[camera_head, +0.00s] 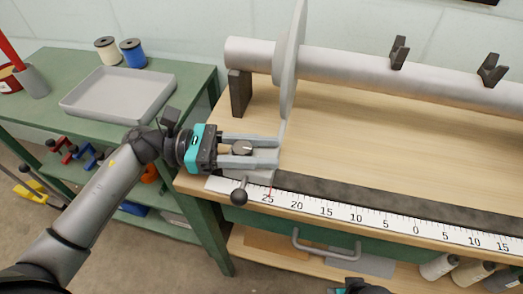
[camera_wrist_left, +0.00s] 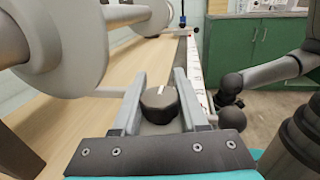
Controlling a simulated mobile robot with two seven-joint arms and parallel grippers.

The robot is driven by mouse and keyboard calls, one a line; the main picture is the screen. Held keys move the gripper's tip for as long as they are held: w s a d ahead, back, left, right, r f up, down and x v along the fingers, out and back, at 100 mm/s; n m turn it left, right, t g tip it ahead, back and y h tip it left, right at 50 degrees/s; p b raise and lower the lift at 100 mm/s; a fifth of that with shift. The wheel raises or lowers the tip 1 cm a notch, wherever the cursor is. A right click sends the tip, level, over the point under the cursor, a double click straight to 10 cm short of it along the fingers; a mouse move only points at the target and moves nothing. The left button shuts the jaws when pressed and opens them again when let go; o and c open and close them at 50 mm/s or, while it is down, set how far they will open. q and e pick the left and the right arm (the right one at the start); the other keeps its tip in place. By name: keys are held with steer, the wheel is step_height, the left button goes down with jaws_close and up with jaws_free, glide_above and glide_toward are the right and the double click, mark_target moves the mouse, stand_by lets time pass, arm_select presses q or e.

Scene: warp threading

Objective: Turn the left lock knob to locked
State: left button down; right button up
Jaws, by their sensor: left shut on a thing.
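The left lock knob is a round dark knob (camera_head: 242,147) with a light mark on top, at the left end of the bench's front rail. It also shows in the left wrist view as a dark cylinder (camera_wrist_left: 160,103) between the fingers. My left gripper (camera_head: 262,148) reaches in from the left, its two grey fingers on either side of the knob and shut on it. In the left wrist view the pale mark on the knob's top points toward upper right. A small part of my right gripper (camera_head: 358,286) shows at the bottom edge; its fingers are hidden.
A grey roller (camera_head: 350,66) with a large flange disc (camera_head: 290,60) stands just behind the gripper. A black-ball lever (camera_head: 239,196) sits in front, beside the numbered scale (camera_head: 340,211). A green side table with a grey tray (camera_head: 118,93) is at left. The bench top is clear.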

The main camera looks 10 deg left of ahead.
arm_select(q)
steer(key=shift+c, duration=2.2)
jaws_free()
steer(key=a, duration=0.5)
steer(key=s+a, duration=0.1)
steer(key=a, duration=0.3)
steer(key=s+a, duration=0.1)
steer(key=a, duration=0.4)
steer(key=shift+s+a+p, duration=0.1)
steer(key=shift+a+p, duration=0.2)
steer(key=shift+p, duration=0.1)
steer(key=shift+a, duration=0.25)
arm_select(e)
steer(key=shift+s+d+f, duration=0.1)
steer(key=shift+s+f, duration=0.2)
steer(key=shift+f, duration=0.35)
steer(key=shift+s, duration=0.25)
